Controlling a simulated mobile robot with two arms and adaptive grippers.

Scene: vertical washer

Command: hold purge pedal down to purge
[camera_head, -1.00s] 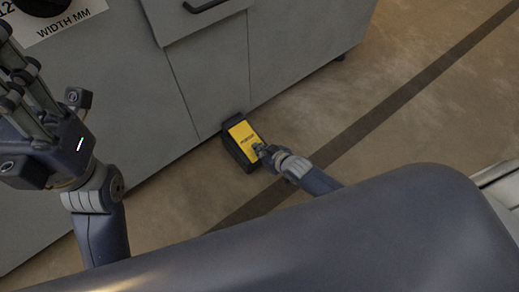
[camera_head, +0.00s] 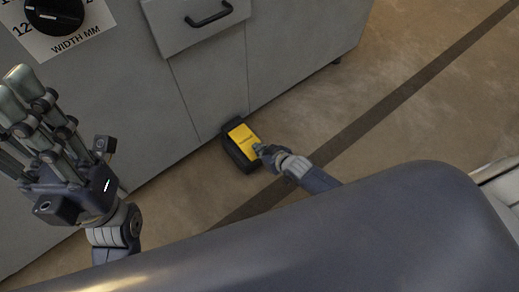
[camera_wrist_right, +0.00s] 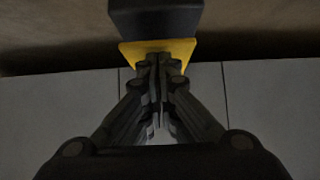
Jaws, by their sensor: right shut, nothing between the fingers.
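The purge pedal (camera_head: 238,134) is a yellow plate in a black housing on the floor, against the foot of the grey machine. My right gripper (camera_head: 260,150) is shut and empty, its tips at the near right part of the yellow plate. In the right wrist view, the shut fingertips (camera_wrist_right: 160,65) overlap the yellow pedal plate (camera_wrist_right: 186,46); contact and how far the plate is pressed cannot be told. My left gripper (camera_head: 30,95) is raised at the left in front of the machine, away from the pedal; its finger opening is unclear.
The grey machine (camera_head: 205,80) has a black drawer handle (camera_head: 208,16) and a black WIDTH MM knob (camera_head: 52,14). A dark stripe (camera_head: 375,115) crosses the brown floor.

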